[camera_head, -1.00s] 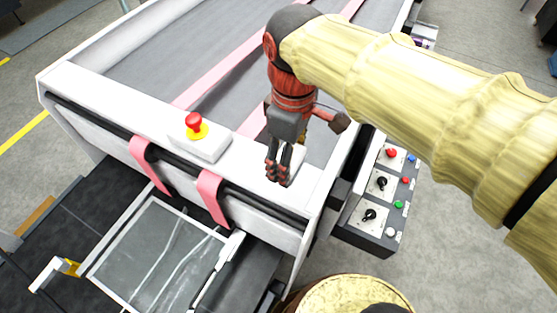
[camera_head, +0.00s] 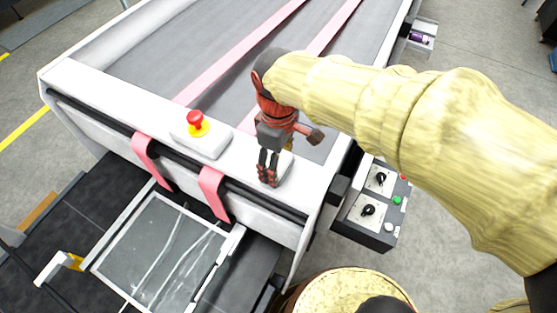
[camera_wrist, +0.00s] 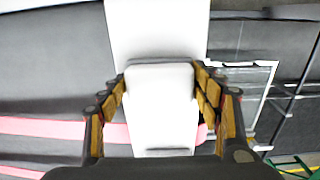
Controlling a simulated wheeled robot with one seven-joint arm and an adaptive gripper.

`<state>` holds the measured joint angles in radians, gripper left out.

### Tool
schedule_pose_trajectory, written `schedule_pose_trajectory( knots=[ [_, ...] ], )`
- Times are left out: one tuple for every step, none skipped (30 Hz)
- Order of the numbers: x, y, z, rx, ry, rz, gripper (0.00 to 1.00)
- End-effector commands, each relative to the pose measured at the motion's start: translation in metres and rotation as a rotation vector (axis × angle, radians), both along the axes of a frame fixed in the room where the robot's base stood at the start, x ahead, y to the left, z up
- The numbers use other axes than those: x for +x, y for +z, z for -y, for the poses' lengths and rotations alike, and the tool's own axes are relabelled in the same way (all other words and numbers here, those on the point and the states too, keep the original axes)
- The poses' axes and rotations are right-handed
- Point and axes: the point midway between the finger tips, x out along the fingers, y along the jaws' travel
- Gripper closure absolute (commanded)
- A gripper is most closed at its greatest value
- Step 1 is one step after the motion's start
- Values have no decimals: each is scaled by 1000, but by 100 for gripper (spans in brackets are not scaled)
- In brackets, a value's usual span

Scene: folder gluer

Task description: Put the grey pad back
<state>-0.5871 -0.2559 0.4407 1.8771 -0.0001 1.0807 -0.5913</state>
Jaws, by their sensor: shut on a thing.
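My gripper (camera_head: 267,178) is over the white front ledge (camera_head: 100,92) of the machine, to the right of the red stop button. It is shut on a light grey pad (camera_head: 285,166), which shows partly behind the fingers in the head view. In the wrist view the pad (camera_wrist: 160,103) sits between the two yellow-and-black fingers, with the white ledge (camera_wrist: 158,30) beyond it. I cannot tell whether the pad's underside touches the ledge.
A red stop button (camera_head: 196,122) on a white and yellow base stands on the ledge. Pink belts (camera_head: 212,192) wrap the front edge. A control box (camera_head: 372,213) is on the right, partly behind my arm. A glass-like panel (camera_head: 160,250) lies below the ledge.

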Motion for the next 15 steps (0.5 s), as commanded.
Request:
schedule_pose_trajectory(
  knots=[
    [0, -1, 0, 0, 0, 0, 60],
    [0, -2, 0, 0, 0, 0, 60],
    [0, -3, 0, 0, 0, 0, 60],
    [0, -4, 0, 0, 0, 0, 36],
    [0, -3, 0, 0, 0, 0, 34],
    [0, -3, 0, 0, 0, 0, 32],
    [0, -3, 0, 0, 0, 0, 30],
    [0, -3, 0, 0, 0, 0, 28],
    [0, -3, 0, 0, 0, 0, 26],
    [0, -3, 0, 0, 0, 0, 24],
    [0, -3, 0, 0, 0, 0, 22],
    [0, -3, 0, 0, 0, 0, 20],
    [0, -3, 0, 0, 0, 0, 19],
    [0, -3, 0, 0, 0, 0, 18],
    [0, -3, 0, 0, 0, 0, 18]
  ],
)
